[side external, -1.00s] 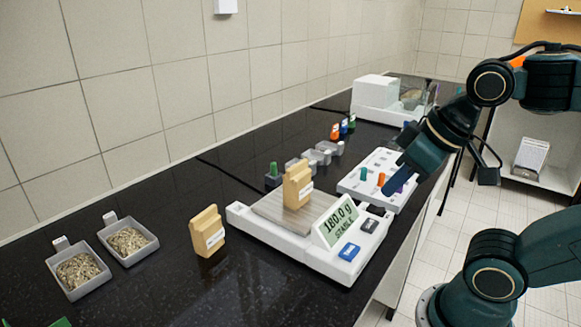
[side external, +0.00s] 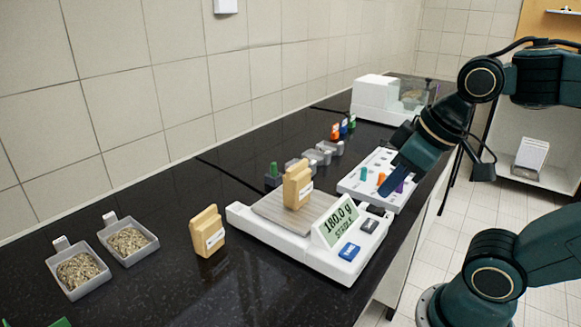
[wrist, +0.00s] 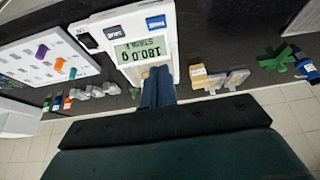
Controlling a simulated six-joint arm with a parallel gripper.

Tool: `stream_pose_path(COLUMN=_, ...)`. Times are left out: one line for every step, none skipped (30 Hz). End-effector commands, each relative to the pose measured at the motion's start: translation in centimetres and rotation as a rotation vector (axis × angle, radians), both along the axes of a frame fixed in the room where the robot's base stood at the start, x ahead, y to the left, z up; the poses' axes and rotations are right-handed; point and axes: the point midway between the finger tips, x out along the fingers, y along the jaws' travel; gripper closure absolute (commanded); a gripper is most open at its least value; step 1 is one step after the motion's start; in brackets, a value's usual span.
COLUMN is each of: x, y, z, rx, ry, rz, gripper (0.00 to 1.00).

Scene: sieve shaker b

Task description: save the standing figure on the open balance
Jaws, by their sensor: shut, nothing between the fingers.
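The white open balance (side external: 270,238) stands on the black counter, and its display (side external: 338,221) reads 180.0 g with STABLE below. A tan block with a white label (side external: 297,186) stands upright on its pan. A blue button (side external: 349,251) and a dark button (side external: 369,225) sit beside the display. In the wrist view the display (wrist: 140,50) appears upside down, with the blue button (wrist: 155,22) and dark button (wrist: 88,41) above and beside it. My gripper (wrist: 157,100) is shut and empty. In the side view my gripper (side external: 391,184) is in front of the peg board, above the counter, apart from the buttons.
A second tan block (side external: 208,232) stands on the counter left of the balance, near two trays of grains (side external: 78,272). A white board with coloured pegs (side external: 352,187) lies behind the balance. Small grey holders and a white instrument (side external: 374,98) stand farther back.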

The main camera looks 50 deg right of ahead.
Motion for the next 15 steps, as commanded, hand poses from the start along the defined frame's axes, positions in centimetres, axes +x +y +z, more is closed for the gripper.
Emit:
stream_pose_path(x=0.3, y=0.1, z=-0.1, rx=0.002, ry=0.017, rz=0.011, gripper=1.00)
stream_pose_path(x=0.4, y=0.1, z=-0.1, rx=0.002, ry=0.027, rz=0.021, gripper=1.00)
stream_pose_path(x=0.6, y=0.2, z=-0.2, rx=0.004, ry=0.041, rz=0.036, gripper=1.00)
stream_pose_path(x=0.8, y=0.3, z=-0.2, rx=0.006, ry=0.052, rz=0.049, gripper=1.00)
stream_pose_path(x=1.0, y=0.3, z=-0.3, rx=0.008, ry=0.063, rz=0.060, gripper=1.00)
stream_pose_path(x=1.3, y=0.4, z=-0.4, rx=0.013, ry=0.080, rz=0.079, gripper=1.00)
stream_pose_path(x=1.5, y=0.5, z=-0.5, rx=0.016, ry=0.092, rz=0.094, gripper=1.00)
stream_pose_path(x=1.7, y=0.5, z=-0.5, rx=0.021, ry=0.106, rz=0.109, gripper=1.00)
stream_pose_path(x=2.0, y=0.6, z=-0.6, rx=0.026, ry=0.123, rz=0.130, gripper=1.00)
stream_pose_path(x=2.2, y=0.6, z=-0.7, rx=0.032, ry=0.136, rz=0.147, gripper=1.00)
stream_pose_path(x=2.5, y=0.6, z=-0.8, rx=0.038, ry=0.148, rz=0.163, gripper=1.00)
stream_pose_path(x=2.8, y=0.6, z=-0.8, rx=0.046, ry=0.163, rz=0.185, gripper=1.00)
stream_pose_path(x=3.0, y=0.6, z=-0.9, rx=0.053, ry=0.174, rz=0.202, gripper=1.00)
stream_pose_path(x=3.2, y=0.6, z=-1.0, rx=0.060, ry=0.187, rz=0.218, gripper=1.00)
stream_pose_path(x=3.5, y=0.5, z=-1.1, rx=0.070, ry=0.200, rz=0.240, gripper=1.00)
